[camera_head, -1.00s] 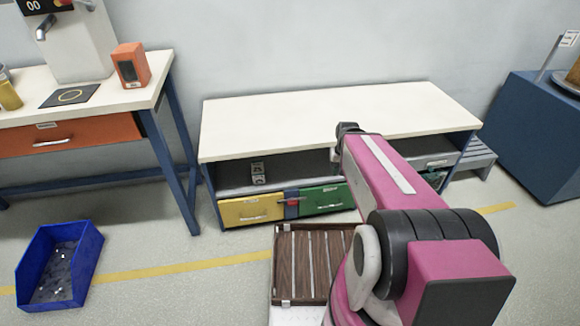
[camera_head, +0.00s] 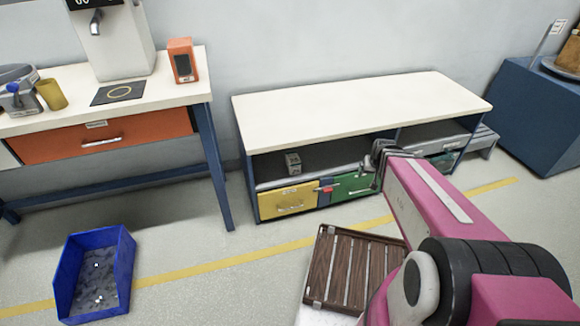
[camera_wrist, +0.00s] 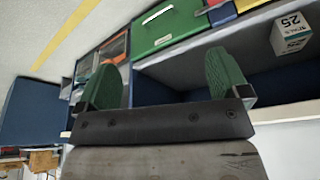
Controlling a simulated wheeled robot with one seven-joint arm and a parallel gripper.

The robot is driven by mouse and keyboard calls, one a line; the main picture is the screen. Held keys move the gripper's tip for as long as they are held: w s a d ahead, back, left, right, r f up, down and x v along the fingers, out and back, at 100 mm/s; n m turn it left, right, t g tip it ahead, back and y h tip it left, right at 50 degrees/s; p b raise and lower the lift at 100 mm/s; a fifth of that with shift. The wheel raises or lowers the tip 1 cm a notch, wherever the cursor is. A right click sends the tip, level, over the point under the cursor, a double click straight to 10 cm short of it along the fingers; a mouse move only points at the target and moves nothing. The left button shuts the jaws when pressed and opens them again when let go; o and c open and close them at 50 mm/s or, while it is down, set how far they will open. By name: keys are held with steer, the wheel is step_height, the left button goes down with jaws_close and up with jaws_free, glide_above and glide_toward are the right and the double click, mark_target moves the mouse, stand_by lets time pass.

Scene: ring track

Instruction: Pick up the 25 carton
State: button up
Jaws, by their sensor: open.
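The 25 carton (camera_wrist: 291,34) is a small white and grey-green box marked "25". In the wrist view it shows upside down at the upper right, inside the open shelf of the low bench. In the head view the carton (camera_head: 293,163) stands on the left part of that shelf, above the yellow drawer. My gripper (camera_wrist: 164,82) is open and empty in the wrist view, with its two green fingers apart in front of the bench. In the head view my gripper (camera_head: 374,165) is near the green drawer, right of the carton and apart from it.
The low bench has a white top (camera_head: 355,108), a yellow drawer (camera_head: 288,203) and a green drawer (camera_head: 350,188) under the shelf. A blue bin (camera_head: 97,272) stands on the floor at left. A table (camera_head: 150,100) is at the left, a blue cabinet (camera_head: 540,120) at right.

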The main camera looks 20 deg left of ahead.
steer(key=w+a+f+n+t+y, duration=0.1)
steer(key=w+a+f+t, duration=0.2)
steer(key=a, duration=0.4)
steer(key=w+a+f+n+t+y, duration=0.1)
steer(key=w+a+f, duration=0.35)
steer(key=a, duration=0.35)
steer(key=n+t+y, duration=0.2)
steer(key=t+y, duration=0.2)
glide_toward(295, 162)
steer(key=w+a, duration=0.1)
steer(key=w, duration=0.1)
steer(key=x, duration=1)
steer(key=shift+a+f, duration=0.1)
steer(key=shift+f, duration=0.4)
steer(key=c, duration=1.1)
steer(key=shift+o, duration=0.2)
steer(key=shift+s+r, duration=0.1)
steer(key=shift+r, duration=0.05)
